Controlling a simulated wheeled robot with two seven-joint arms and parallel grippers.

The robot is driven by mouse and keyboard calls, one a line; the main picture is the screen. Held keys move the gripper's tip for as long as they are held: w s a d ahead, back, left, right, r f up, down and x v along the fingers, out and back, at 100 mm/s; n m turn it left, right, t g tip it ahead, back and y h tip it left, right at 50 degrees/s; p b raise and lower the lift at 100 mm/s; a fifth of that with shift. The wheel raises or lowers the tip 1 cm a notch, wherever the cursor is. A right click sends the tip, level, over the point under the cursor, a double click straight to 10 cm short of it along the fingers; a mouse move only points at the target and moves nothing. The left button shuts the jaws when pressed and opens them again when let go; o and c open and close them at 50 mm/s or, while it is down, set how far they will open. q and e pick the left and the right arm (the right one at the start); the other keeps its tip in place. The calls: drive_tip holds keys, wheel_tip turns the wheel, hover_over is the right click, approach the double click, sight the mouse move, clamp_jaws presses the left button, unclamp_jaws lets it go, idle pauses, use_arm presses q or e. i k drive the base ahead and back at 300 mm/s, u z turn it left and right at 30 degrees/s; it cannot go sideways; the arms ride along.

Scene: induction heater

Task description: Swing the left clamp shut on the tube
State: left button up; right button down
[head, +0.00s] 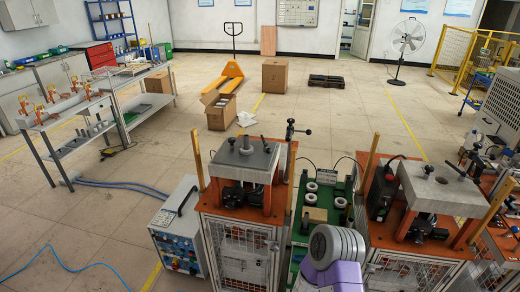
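No tube with a left clamp on it can be made out for certain in the head view. Small orange and white clamp-like fixtures (52,93) stand on the metal rack at the far left, too small to tell open from shut. Two orange-framed stations stand in front, with a left grey slab (245,154) and a right grey slab (441,186) on top. Dark fittings (238,196) sit under the left slab. A black-handled upright fitting (290,138) stands behind the left station. Neither of my grippers shows. A purple and grey arm part of mine is at the bottom middle.
A green bench (299,231) with several white rings (310,187) lies between the stations. A control box (178,230) stands left of them, with a blue hose (62,262) on the floor. Cartons (276,77) and an orange pallet truck (229,77) stand behind. The middle floor is mostly clear.

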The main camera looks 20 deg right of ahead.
sight(269, 151)
drive_tip(key=z, duration=0.35)
drive_tip(key=i, duration=1.1)
drive_tip(key=u, duration=0.35)
